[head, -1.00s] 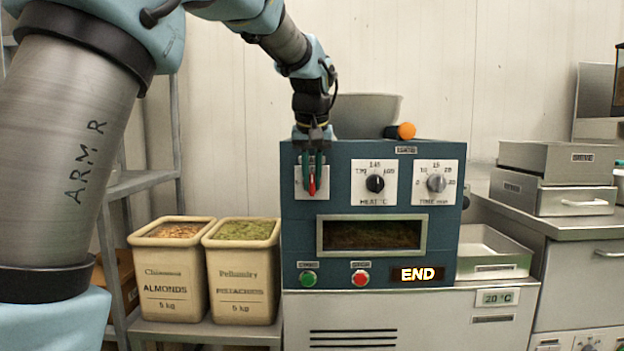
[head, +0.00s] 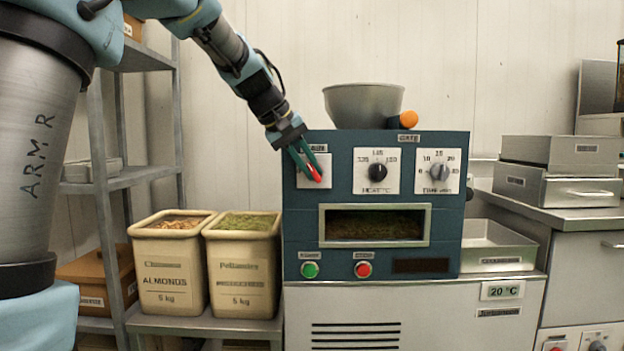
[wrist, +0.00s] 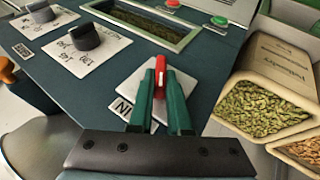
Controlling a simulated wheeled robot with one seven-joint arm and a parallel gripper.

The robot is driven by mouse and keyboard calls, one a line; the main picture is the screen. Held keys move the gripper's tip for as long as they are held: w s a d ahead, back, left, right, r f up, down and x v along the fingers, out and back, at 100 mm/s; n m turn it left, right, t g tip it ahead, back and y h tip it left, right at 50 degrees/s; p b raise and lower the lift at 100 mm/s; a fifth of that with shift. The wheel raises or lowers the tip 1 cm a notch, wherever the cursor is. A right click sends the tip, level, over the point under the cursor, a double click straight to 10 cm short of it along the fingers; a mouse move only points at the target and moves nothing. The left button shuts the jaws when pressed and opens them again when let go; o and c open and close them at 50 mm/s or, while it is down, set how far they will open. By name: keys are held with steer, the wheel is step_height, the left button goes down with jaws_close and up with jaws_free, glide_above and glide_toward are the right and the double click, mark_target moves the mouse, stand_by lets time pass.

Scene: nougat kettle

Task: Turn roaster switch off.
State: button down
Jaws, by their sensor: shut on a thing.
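The roaster (head: 455,225) is a dark blue box on a light metal base. Its switch is a red lever (head: 316,174) on a white plate (head: 326,160) at the upper left of its front. My gripper (head: 308,170) has green fingers shut on the red lever, reaching in from the upper left at a slant. In the wrist view the red lever (wrist: 160,68) shows between the fingertips, over the white plate (wrist: 133,84). The fingers hide part of the lever. The roaster's display (head: 420,266) is dark.
Heat (head: 377,171) and time (head: 439,172) dials sit right of the switch. Green (head: 310,270) and red (head: 362,269) buttons are below. Almond (head: 170,265) and pistachio (head: 243,265) bins stand close on the left. A hopper (head: 362,105) and orange knob (head: 408,119) are on top.

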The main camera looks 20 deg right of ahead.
steer(key=n+h+b, duration=0.1)
steer(key=h+b, duration=0.2)
steer(key=b, duration=0.3)
steer(key=f+n+g+h+b, duration=0.1)
steer(key=h+b, duration=0.3)
steer(key=b, duration=0.3)
steer(key=n+g+h+b, duration=0.1)
steer(key=h+b, duration=0.2)
steer(key=b, duration=0.3)
steer(key=shift+w+a+f, duration=0.2)
steer(key=shift+a+f, duration=0.1)
steer(key=shift+a, duration=0.05)
steer(key=shift+r+h+b, duration=0.15)
steer(key=shift+h+b, duration=0.25)
steer(key=shift+b, duration=0.1)
steer(key=c, duration=0.9)
jaws_free()
steer(key=shift+g, duration=0.4)
steer(key=shift+o, duration=0.2)
steer(key=shift+a, duration=0.1)
steer(key=a+p, duration=0.2)
steer(key=a, duration=0.8)
steer(key=shift+w+a, duration=0.2)
steer(key=shift+a, duration=0.1)
